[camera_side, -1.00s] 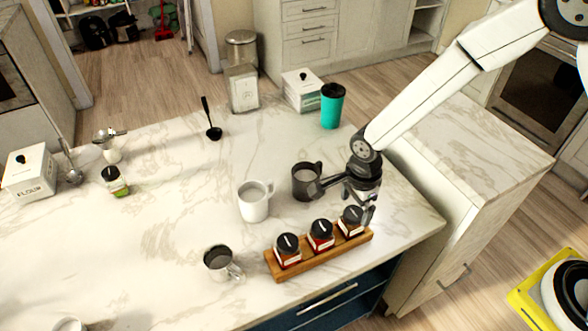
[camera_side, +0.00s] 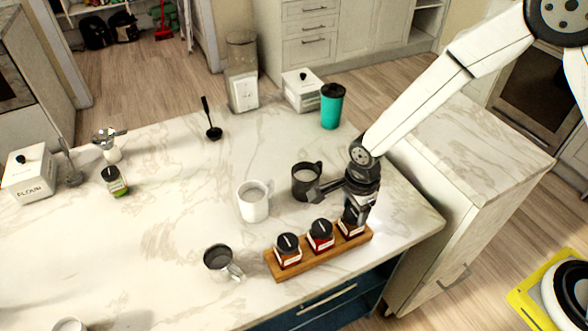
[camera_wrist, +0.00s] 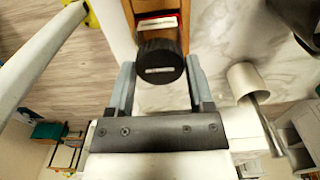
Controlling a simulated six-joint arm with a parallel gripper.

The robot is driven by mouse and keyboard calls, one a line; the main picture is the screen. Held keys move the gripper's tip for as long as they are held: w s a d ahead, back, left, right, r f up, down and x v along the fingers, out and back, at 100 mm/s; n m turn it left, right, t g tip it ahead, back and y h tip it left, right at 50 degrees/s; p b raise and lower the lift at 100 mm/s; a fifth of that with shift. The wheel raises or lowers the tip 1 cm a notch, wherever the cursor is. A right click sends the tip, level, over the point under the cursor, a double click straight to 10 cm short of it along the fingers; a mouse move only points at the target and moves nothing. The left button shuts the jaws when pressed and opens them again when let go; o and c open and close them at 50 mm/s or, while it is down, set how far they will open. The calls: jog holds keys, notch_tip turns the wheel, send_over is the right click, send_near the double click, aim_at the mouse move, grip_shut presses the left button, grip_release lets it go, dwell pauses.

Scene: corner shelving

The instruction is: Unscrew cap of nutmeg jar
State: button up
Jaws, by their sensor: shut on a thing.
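Three spice jars with black caps stand in a row on a wooden rack (camera_side: 318,258) near the counter's front edge. My gripper (camera_side: 353,214) is at the right-end jar (camera_side: 350,230), shut on its black cap from above. In the wrist view the cap (camera_wrist: 160,62) sits between the two fingers of my gripper (camera_wrist: 160,78). The jar's pale label shows partly; I cannot read it as nutmeg. The other two jars, the middle jar (camera_side: 320,238) and the left jar (camera_side: 288,250), stand upright and capped. My gripper hides the top of the held jar in the side view.
A dark mug (camera_side: 305,182) stands close behind my gripper. A teal tumbler (camera_side: 331,107) is farther back. The counter's right edge is near; the middle left is mostly clear.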

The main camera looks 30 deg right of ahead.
jog(key=shift+n, duration=0.3)
jog(key=shift+n, duration=2)
jog(key=shift+n, duration=1.2)
jog(key=shift+r+n, duration=0.1)
jog(key=shift+n, duration=1)
jog(key=shift+n, duration=2.3)
